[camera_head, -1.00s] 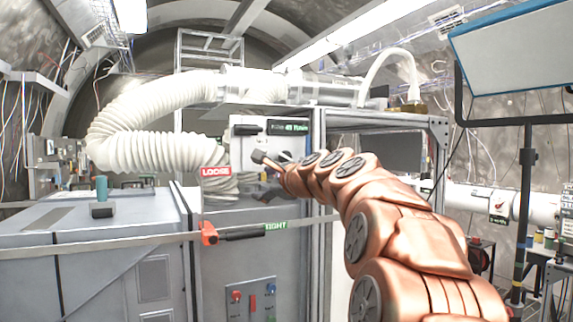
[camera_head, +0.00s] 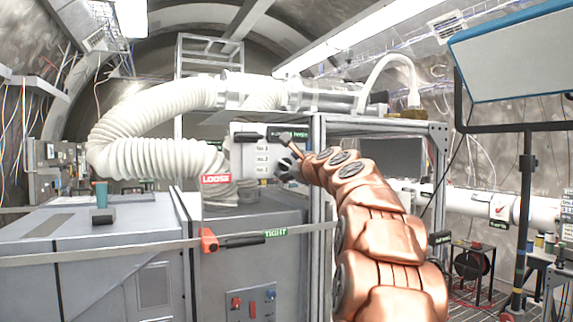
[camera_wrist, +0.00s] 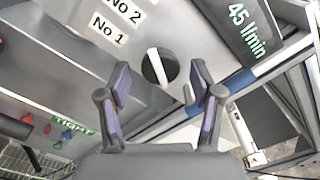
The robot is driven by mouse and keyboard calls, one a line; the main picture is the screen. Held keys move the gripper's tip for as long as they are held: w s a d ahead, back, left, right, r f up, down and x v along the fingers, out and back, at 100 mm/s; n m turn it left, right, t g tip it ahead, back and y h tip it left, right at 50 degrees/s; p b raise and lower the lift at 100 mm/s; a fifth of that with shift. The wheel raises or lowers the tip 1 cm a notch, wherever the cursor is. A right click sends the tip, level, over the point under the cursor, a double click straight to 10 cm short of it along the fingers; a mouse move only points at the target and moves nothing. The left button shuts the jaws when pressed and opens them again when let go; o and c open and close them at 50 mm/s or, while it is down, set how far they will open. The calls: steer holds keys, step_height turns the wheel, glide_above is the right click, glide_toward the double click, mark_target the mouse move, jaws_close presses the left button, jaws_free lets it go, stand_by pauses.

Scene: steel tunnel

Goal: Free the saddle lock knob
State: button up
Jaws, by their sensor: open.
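An orange-red hub with a black handle (camera_head: 235,241) sits on the flat rail across the grey cabinet. The handle points right to a green TIGHT sign (camera_head: 276,233); a red LOOSE sign (camera_head: 216,179) is above. Which part is the saddle lock knob is not labelled. A round black knob with a white bar (camera_wrist: 158,67) is on the panel beside the No 1 and No 2 labels. My gripper (camera_wrist: 161,82) is open and empty, its fingers either side of that round knob in the wrist view. Contact cannot be told. In the head view it (camera_head: 278,143) is small by the panel.
A black lever (camera_head: 250,136) is on the panel's upper part, beside a green display. A ribbed white hose (camera_head: 150,155) curves left of the panel. A metal frame post (camera_head: 317,180) stands close right of the panel. The TIGHT sign (camera_wrist: 72,127) shows low left in the wrist view.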

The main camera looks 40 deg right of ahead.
steer(key=shift+x, duration=0.85)
steer(key=shift+r, duration=0.1)
steer(key=c, duration=1.1)
